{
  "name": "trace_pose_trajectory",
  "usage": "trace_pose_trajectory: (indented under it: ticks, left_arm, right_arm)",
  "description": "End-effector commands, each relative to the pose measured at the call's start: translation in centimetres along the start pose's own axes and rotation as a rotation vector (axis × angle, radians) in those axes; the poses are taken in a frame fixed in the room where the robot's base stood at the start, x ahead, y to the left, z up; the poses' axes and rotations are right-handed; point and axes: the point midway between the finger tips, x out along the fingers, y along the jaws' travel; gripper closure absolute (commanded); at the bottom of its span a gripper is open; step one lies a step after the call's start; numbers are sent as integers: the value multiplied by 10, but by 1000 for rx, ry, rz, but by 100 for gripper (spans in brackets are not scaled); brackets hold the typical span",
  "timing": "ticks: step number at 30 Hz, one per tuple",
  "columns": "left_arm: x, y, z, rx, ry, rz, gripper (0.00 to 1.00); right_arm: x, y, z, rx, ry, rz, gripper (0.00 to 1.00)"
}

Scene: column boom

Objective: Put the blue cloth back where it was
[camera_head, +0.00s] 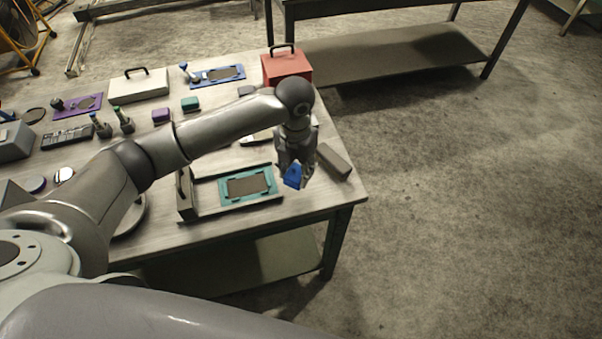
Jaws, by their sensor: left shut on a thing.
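My left gripper (293,181) is shut on the blue cloth (292,176), a small bright blue piece between its fingers. It is held over the front right part of the table, just right of a teal-framed plate (225,191). I cannot tell whether the cloth touches the table. My left arm reaches across the picture from the left and hides part of the table's middle. My right gripper is not in view.
The table (240,222) also holds a grey block (334,161), a red case (286,67), a white case (138,87), a blue-framed plate (217,76), a purple-framed plate (79,105) and small purple (161,115) and green (190,104) blocks. Open floor lies to the right.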

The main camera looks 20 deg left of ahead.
Motion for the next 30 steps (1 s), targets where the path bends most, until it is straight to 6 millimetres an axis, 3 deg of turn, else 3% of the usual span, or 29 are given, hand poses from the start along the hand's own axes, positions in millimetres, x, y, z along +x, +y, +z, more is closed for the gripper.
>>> trace_pose_trajectory:
  ticks: [9,16,28,29,30]
  left_arm:
    - [20,-4,16,-1,3,0,79]
    - [48,-4,15,-1,2,1,79]
    - [55,-4,16,0,0,0,79]
    - [54,-4,16,0,0,0,56]
    - [54,-4,16,0,0,0,51]
  right_arm:
    - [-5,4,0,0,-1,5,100]
    - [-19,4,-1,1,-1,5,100]
    - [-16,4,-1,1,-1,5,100]
    - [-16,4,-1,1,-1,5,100]
    - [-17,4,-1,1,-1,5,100]
